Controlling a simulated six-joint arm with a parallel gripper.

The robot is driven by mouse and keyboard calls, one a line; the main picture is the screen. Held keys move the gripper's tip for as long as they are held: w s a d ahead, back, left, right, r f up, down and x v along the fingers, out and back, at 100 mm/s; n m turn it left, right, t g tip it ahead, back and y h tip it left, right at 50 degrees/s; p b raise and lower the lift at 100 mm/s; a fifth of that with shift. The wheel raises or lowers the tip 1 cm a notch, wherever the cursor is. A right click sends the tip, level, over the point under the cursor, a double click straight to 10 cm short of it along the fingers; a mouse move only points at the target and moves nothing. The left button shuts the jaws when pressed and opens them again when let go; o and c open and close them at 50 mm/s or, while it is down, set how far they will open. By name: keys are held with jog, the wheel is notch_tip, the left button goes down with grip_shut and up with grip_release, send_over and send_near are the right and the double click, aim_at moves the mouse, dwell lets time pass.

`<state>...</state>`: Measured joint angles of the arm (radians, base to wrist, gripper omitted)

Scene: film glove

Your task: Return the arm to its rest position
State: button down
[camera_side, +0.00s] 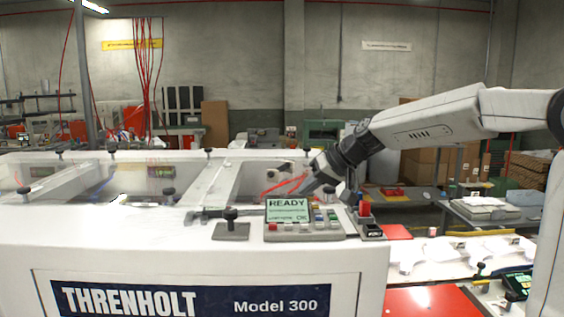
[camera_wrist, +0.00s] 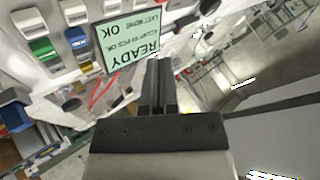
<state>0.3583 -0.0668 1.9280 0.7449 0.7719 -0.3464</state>
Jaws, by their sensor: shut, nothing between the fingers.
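My gripper (camera_side: 312,186) is at the end of my arm, which reaches in from the right in the side view. It points down and left, just behind the control panel on the white machine (camera_side: 200,262). In the wrist view my gripper (camera_wrist: 160,64) has its dark fingers together with nothing between them. The fingertips appear close to the lower edge of the panel's screen (camera_wrist: 130,41); whether they touch anything is unclear. The screen (camera_side: 287,211) reads READY, with OK at its lower right.
Clear covers (camera_side: 100,180) top the machine. A bench with red panels (camera_side: 432,300) is at right. Space above my arm is open.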

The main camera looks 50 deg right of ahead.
jog(key=shift+w+a+f+n, duration=0.25)
jog(key=shift+a+f+n, duration=0.1)
jog(key=shift+a+n, duration=0.15)
jog(key=w+a+f+n, duration=0.1)
jog(key=a+f+n, duration=0.2)
jog(key=a+n, duration=0.1)
jog(key=w+a+f+n+g, duration=0.1)
jog(key=a+f+n, duration=0.2)
jog(key=a+n, duration=0.2)
jog(key=w+a+f+n, duration=0.2)
jog(key=a+f+n, duration=0.1)
jog(key=n, duration=0.3)
jog(key=shift+a+f+g, duration=0.2)
jog(key=shift+a+g, duration=0.1)
jog(key=shift+a, duration=0.35)
jog(key=s+d+f+m+g+h, duration=0.1)
jog(key=s+f+m, duration=0.4)
jog(key=s, duration=0.5)
jog(key=s+d+f+m+g+h, duration=0.2)
jog(key=s+d+f+m, duration=0.3)
jog(key=s+f, duration=0.5)
jog(key=shift+s+d+m+g, duration=0.25)
jog(key=shift+d+m+g, duration=0.1)
jog(key=shift+m+g, duration=0.3)
